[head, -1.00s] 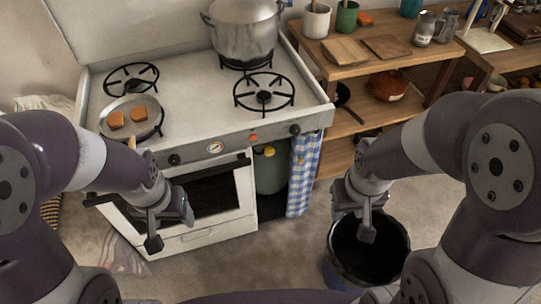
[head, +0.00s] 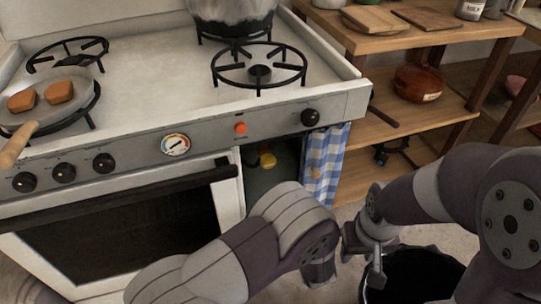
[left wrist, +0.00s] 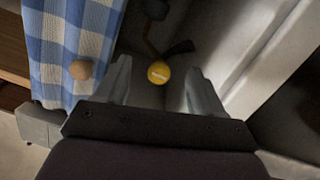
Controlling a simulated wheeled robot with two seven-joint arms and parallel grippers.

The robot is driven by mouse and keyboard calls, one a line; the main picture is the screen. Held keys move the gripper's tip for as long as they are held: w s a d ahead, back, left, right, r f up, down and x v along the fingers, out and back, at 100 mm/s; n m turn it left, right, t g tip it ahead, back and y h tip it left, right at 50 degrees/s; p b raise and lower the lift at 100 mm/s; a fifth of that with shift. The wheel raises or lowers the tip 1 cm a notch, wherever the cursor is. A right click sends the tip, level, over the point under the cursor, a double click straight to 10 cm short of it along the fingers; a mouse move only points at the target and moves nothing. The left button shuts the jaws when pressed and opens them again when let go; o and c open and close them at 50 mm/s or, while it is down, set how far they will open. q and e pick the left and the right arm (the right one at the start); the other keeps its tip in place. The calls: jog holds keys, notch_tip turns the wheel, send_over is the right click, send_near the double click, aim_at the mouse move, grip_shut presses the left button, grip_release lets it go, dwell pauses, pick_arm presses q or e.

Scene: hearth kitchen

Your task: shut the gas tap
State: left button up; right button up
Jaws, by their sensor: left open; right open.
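The gas tap shows as a yellow round knob (head: 267,160) on top of a green gas cylinder (head: 262,181), in the open bay right of the oven. In the left wrist view the yellow knob (left wrist: 159,74) faces the camera with small lettering, dark parts beside it. My left gripper (left wrist: 158,66) is open, one finger on each side of the knob in that view; I cannot tell whether they touch it. In the head view my left forearm hides this gripper. My right gripper (head: 375,267) is open and empty above the dark bucket.
A blue checked curtain (head: 326,170) hangs right of the bay; a wooden ball (left wrist: 80,69) shows against it. The white stove (head: 150,85) carries a pan (head: 75,98) and a pot (head: 232,14). A dark bucket (head: 425,262) stands on the floor. Wooden shelves (head: 425,115) are at right.

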aim_at(270, 167)
pick_arm(q)
jog(key=shift+n+t+y, duration=0.4)
jog(key=shift+t+y, duration=0.2)
jog(key=shift+y, duration=0.2)
jog(key=r+b+x, duration=0.1)
jog(key=x, duration=0.3)
jog(key=r+b+x, duration=0.1)
jog(key=b+x, duration=0.1)
jog(key=x, duration=0.2)
jog(key=a+b+x, duration=0.1)
jog(key=x, duration=0.3)
jog(key=shift+a+r, duration=0.2)
jog(key=shift+r, duration=0.2)
jog(key=shift+w+r, duration=0.1)
jog(key=shift+w, duration=0.1)
jog(key=c, duration=1)
